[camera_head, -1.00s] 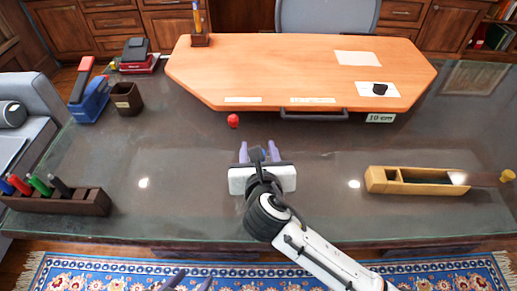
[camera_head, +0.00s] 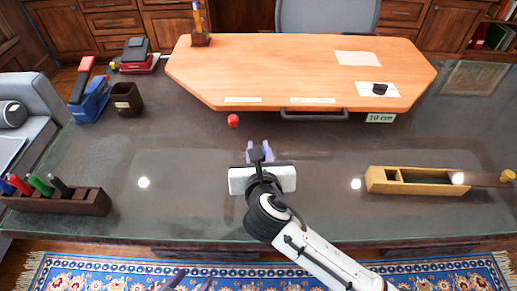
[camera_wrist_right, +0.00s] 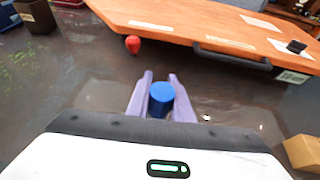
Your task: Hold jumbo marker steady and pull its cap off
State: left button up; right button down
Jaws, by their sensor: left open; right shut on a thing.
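A thick blue cylinder (camera_wrist_right: 161,98) stands between the fingers in the right wrist view, its round end facing up. It looks like the jumbo marker or its cap; I cannot tell which, since its lower part is hidden. My right gripper (camera_head: 260,147) is over the front middle of the glass desk, shut on this cylinder; its purple fingertips (camera_wrist_right: 160,80) press on both sides. In the head view the wrist mostly hides the cylinder. My left gripper (camera_head: 192,279) is open and empty at the bottom edge of the head view, in front of the desk, away from the cylinder.
A dark wooden rack (camera_head: 90,203) with several coloured markers stands at the left. A small red object (camera_head: 233,120) lies beyond my right gripper, before the orange board (camera_head: 290,70). A long wooden box (camera_head: 415,187) lies at the right. The glass around the gripper is clear.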

jog(key=shift+f, duration=0.1)
jog(key=c, duration=1.5)
grip_release()
